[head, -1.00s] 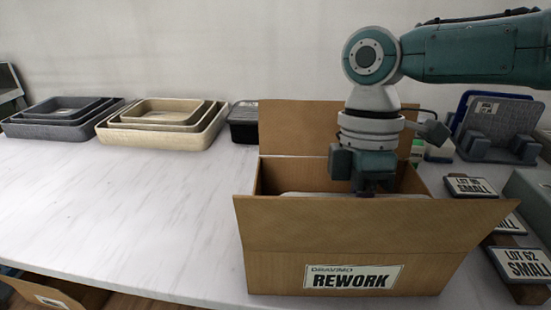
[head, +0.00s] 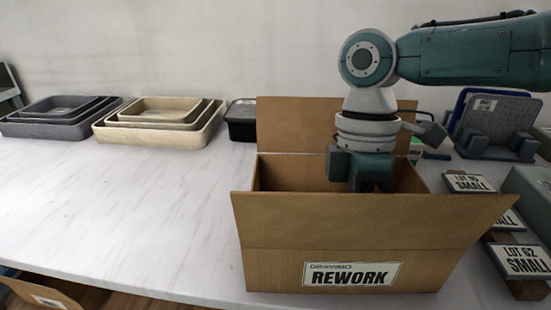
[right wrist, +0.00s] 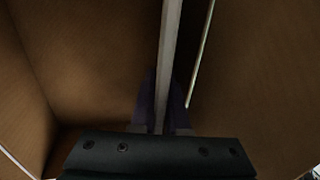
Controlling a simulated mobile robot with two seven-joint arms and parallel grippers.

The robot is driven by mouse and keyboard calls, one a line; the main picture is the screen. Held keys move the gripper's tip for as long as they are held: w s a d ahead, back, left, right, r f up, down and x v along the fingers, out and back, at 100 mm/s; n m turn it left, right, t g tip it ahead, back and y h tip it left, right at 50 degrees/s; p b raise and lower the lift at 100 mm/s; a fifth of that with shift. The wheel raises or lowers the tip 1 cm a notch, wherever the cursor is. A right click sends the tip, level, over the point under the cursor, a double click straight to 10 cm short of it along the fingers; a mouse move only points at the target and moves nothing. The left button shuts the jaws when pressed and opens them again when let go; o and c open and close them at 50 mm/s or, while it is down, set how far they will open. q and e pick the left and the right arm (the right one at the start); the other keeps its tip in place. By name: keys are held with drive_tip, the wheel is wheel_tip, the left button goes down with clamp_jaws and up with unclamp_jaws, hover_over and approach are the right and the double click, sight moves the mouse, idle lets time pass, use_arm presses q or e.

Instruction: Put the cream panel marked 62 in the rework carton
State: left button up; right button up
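The rework carton (head: 268,230) stands open on the table, its REWORK label facing me. My right gripper (head: 370,188) reaches down into it from above, its fingertips partly hidden by the front wall. In the right wrist view, the gripper (right wrist: 162,120) has its dark fingers close on both sides of a thin pale panel edge (right wrist: 168,60), seen edge-on inside the brown carton walls. No number shows on this panel, and the head view does not show it now. My left gripper is not in view.
Grey nested trays (head: 60,130) and cream nested trays (head: 160,138) stand at the back left. A black bin (head: 241,130) is behind the carton. At right are a grey panel in a rack (head: 495,115) and LOT signs (head: 522,262). The table's left middle is clear.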

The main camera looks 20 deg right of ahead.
drive_tip(key=o, duration=0.4)
drive_tip(key=shift+o, duration=0.2)
drive_tip(key=p+v, duration=0.1)
drive_tip(key=v, duration=0.9)
idle(0.6)
